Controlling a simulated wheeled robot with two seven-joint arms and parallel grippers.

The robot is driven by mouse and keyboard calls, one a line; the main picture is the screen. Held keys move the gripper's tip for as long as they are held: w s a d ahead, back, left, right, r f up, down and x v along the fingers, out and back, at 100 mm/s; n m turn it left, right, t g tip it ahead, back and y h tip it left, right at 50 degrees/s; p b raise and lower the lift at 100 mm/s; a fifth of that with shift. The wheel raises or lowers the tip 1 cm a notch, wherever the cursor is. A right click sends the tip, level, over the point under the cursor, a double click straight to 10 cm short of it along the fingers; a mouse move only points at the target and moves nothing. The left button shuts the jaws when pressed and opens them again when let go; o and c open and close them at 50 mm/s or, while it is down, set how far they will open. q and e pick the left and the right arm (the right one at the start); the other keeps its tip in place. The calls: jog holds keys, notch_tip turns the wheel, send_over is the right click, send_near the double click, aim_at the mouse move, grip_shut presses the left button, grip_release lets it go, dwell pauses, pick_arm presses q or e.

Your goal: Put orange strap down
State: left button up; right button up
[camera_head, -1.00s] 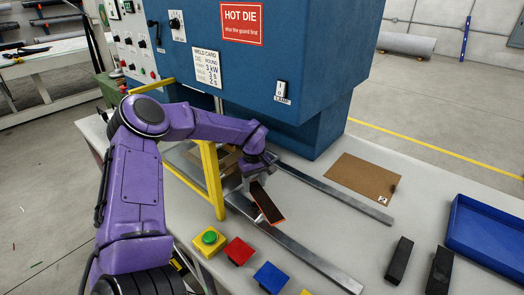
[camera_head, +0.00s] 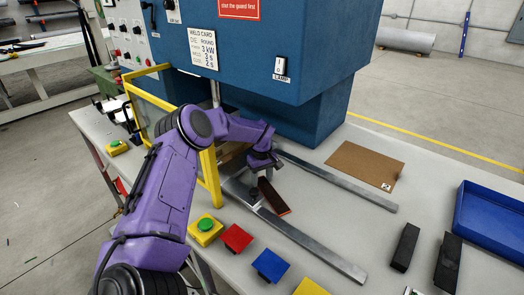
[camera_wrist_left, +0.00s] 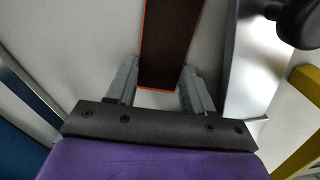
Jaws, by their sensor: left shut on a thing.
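The orange strap (camera_head: 273,197) is a dark brown strip with thin orange edges. In the head view it lies low between the two metal rails, just below my left gripper (camera_head: 258,173). In the left wrist view the strap (camera_wrist_left: 170,42) runs up from between the fingers of my left gripper (camera_wrist_left: 160,85), which is shut on its near end. I cannot tell whether the strap touches the table. My right gripper is not in view.
Metal rails (camera_head: 335,183) flank the strap. The blue welder (camera_head: 310,115) rises behind. A green button box (camera_head: 206,229), coloured blocks, black bars (camera_head: 405,247) and a blue tray (camera_head: 457,235) stand in front and right.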

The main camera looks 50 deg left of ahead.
pick_arm(q)
jog(key=shift+f, duration=0.15)
jog(key=o, duration=1.1)
